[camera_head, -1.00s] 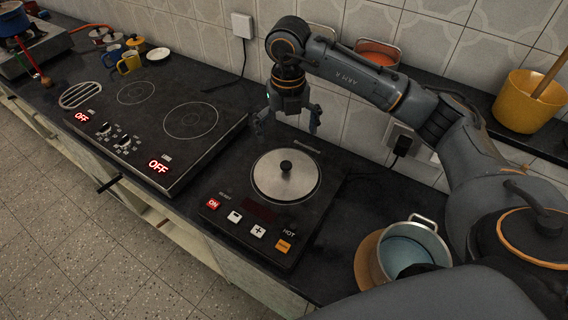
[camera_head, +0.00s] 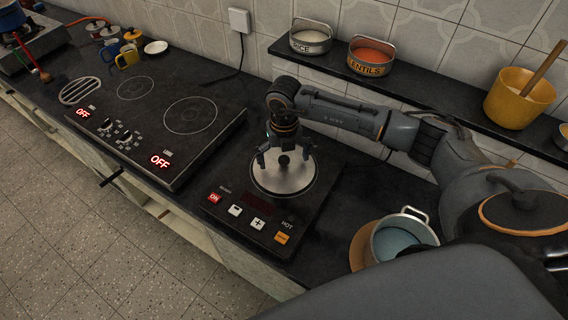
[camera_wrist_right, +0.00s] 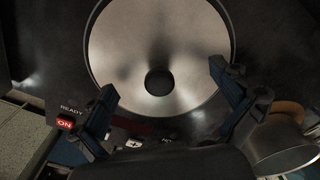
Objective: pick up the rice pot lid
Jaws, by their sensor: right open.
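A round steel lid (camera_head: 281,180) with a dark knob (camera_head: 283,160) lies on the single hot plate (camera_head: 262,207). It fills the upper middle of the right wrist view (camera_wrist_right: 158,32), with its knob (camera_wrist_right: 158,82) near the centre. My right gripper (camera_head: 284,160) is open above the lid, with its fingers spread to either side of the knob. In the right wrist view the open fingers (camera_wrist_right: 168,82) reach over the lid's near edge, apart from the knob. What lies under the lid is hidden. My left gripper is not in view.
A steel pot with pale blue contents (camera_head: 396,244) stands on a round wooden board (camera_head: 358,250) right of the plate. A two-ring cooktop (camera_head: 168,140) is at left. The shelf behind holds rice (camera_head: 311,38), lentils (camera_head: 371,58) and a yellow bucket (camera_head: 517,100).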

